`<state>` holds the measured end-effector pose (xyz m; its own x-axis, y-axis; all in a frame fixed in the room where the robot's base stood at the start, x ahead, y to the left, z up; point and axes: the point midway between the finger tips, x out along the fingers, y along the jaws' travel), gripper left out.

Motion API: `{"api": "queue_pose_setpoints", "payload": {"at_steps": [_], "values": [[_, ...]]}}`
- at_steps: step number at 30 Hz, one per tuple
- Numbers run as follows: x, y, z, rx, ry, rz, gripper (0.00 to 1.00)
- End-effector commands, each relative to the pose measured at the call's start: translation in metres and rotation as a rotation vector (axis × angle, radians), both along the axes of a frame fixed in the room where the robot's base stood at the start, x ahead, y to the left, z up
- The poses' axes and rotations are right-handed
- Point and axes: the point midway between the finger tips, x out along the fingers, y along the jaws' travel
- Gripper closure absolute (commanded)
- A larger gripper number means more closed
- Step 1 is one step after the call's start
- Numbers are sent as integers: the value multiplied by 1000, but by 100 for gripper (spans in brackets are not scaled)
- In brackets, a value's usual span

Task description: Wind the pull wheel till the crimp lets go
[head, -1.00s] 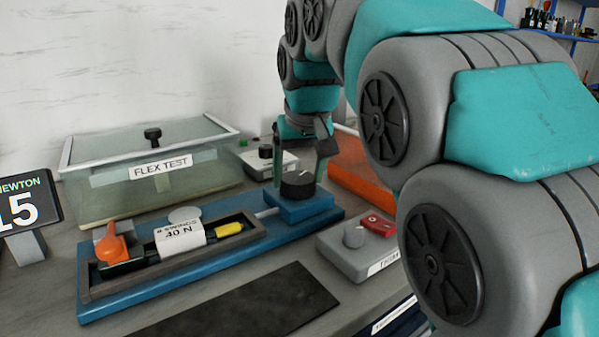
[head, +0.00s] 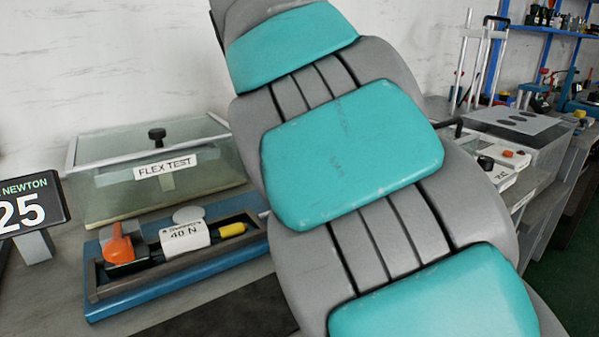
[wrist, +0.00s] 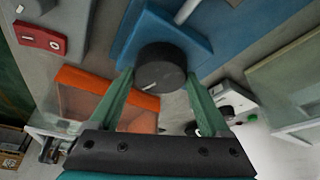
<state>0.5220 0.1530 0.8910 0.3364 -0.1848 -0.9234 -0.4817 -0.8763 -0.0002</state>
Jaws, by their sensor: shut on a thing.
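The pull wheel, a black round knob with a white mark (wrist: 160,72), shows in the wrist view on the blue block of the pull rig. My gripper (wrist: 160,85) has its two green fingers on either side of the wheel, shut on it. In the head view my arm hides the wheel and gripper. The rig's blue base (head: 95,305) carries a dark trough with an orange clamp (head: 120,248), a white label reading 40 N (head: 184,236) and a yellow piece (head: 232,230). The newton display (head: 25,208) reads 25.
The clear FLEX TEST box (head: 100,195) stands behind the rig. In the wrist view, a red switch (wrist: 38,37) sits at upper left and an orange tray (wrist: 95,95) lies left of the wheel. A dark mat (head: 225,312) lies in front of the rig.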

Motion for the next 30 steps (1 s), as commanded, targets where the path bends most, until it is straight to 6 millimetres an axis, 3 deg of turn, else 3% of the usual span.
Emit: {"api": "queue_pose_setpoints", "payload": {"at_steps": [18,19,23,30], "values": [[-1,1,-2,1,5,-38,75],[-1,0,-2,1,5,-38,16],[-1,0,-1,1,4,-38,1],[0,0,0,1,2,-38,0]]}}
